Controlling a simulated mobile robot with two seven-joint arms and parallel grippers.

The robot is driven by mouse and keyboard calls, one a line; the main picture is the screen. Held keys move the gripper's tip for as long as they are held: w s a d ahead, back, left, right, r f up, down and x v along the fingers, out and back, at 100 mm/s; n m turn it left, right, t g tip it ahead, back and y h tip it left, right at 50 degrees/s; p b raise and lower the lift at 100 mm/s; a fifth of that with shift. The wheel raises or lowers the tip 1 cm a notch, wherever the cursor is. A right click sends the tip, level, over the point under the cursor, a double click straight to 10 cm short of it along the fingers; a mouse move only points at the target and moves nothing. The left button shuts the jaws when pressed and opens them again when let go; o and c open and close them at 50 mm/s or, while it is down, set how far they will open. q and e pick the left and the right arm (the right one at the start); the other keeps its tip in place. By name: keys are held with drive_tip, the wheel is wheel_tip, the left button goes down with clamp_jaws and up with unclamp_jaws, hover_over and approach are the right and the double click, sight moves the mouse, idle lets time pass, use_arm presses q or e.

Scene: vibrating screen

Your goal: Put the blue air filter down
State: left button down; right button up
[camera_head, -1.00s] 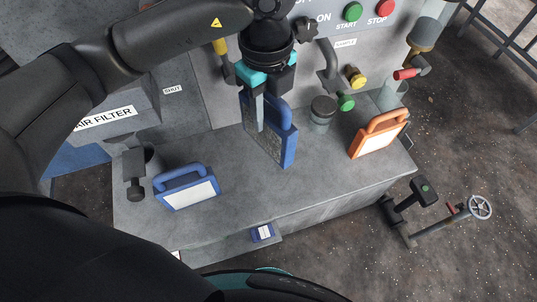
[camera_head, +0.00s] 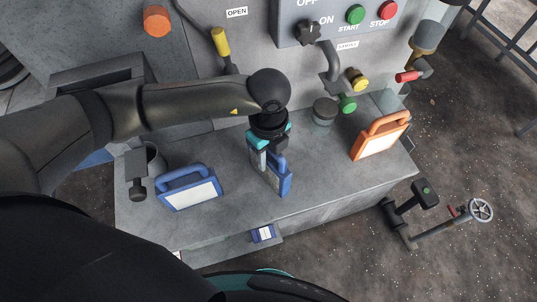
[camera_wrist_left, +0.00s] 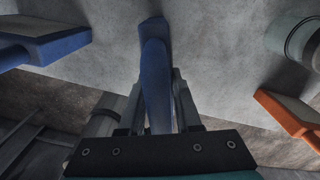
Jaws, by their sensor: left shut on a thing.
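The blue air filter (camera_head: 284,182) is upright near the middle of the grey bench top (camera_head: 240,200), narrow side towards the head camera. My left gripper (camera_head: 268,158) is above it, shut on its handle. In the left wrist view the filter's blue handle (camera_wrist_left: 155,75) runs up between the fingers (camera_wrist_left: 160,110). The filter's base looks at or close to the bench top; I cannot tell if it touches. A second blue filter (camera_head: 188,190) with a white face stands to the left. My right gripper is not in view.
An orange filter (camera_head: 380,138) stands at the bench's right, with a grey lidded jar (camera_head: 324,112) between. A clamp-like grey part (camera_head: 137,175) is at the left. The control panel (camera_head: 370,25) rises behind. The bench front between the two blue filters is clear.

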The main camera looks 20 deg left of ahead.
use_arm(q)
drive_tip(key=shift+f, duration=0.15)
drive_tip(key=c, duration=0.6)
unclamp_jaws()
wheel_tip(320, 180, up, 12)
drive_tip(key=shift+r+b, duration=0.2)
drive_tip(key=shift+b, duration=0.1)
